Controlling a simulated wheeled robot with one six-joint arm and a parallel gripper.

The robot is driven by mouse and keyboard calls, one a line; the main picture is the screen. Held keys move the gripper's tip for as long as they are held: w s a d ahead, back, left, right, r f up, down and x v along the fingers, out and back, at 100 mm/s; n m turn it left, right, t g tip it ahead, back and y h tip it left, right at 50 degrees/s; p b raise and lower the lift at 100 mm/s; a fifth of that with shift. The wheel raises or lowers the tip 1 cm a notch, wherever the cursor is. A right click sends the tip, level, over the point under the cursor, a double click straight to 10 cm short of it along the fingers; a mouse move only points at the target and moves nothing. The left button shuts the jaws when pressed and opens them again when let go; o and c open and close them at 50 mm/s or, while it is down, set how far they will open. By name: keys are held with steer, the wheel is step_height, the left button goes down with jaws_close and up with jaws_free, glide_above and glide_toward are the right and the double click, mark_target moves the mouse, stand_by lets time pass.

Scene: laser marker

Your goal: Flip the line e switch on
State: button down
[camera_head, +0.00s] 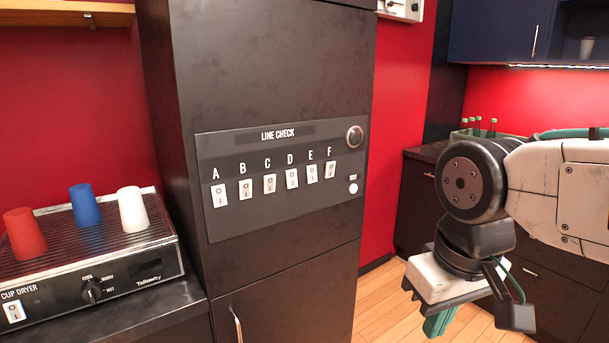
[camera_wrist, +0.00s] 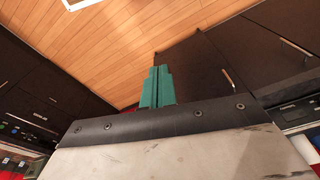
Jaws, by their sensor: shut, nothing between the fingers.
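The line E switch (camera_head: 312,173) is a white rocker plate under the letter E on the grey "LINE CHECK" panel (camera_head: 280,213). It is the fifth in the row, between D (camera_head: 292,178) and F (camera_head: 331,169). Its rocker position is too small to tell. My gripper (camera_head: 437,322) hangs to the right of the panel, well apart from it, pointing down. In the wrist view its green fingers (camera_wrist: 157,88) are together and hold nothing. The panel does not show clearly in the wrist view.
A round knob (camera_head: 354,135) and a small white button (camera_head: 353,188) sit at the panel's right end. At the left, a cup dryer (camera_head: 120,279) carries red, blue and white cups. A door handle (camera_head: 237,325) juts out below the panel. The space before the panel is clear.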

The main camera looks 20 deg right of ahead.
mark_target(312, 174)
steer(key=w+r+m+t+y, duration=0.1)
steer(key=w+r+m, duration=0.3)
steer(key=w, duration=0.5)
steer(key=w+r+m+t, duration=0.3)
steer(key=w+r+m, duration=0.2)
steer(key=w, duration=0.4)
steer(key=w+r+m+t+y, duration=0.1)
steer(key=w+r+m, duration=0.4)
steer(key=w, duration=0.5)
steer(key=shift+d+r+t+y, duration=0.15)
steer(key=shift+r+t+y, duration=0.2)
steer(key=shift+t, duration=0.55)
steer(key=shift+w, duration=0.1)
steer(key=shift+w+a+r+x, duration=0.1)
steer(key=shift+w+r+x, duration=0.15)
steer(key=shift+x, duration=1.95)
steer(key=shift+w+a+r+x, duration=0.1)
steer(key=shift+w+r+x, duration=0.2)
steer(key=shift+x, duration=1.85)
steer(key=shift+w+r+x, duration=0.2)
steer(key=shift+w+x, duration=0.05)
steer(key=shift+x, duration=1.95)
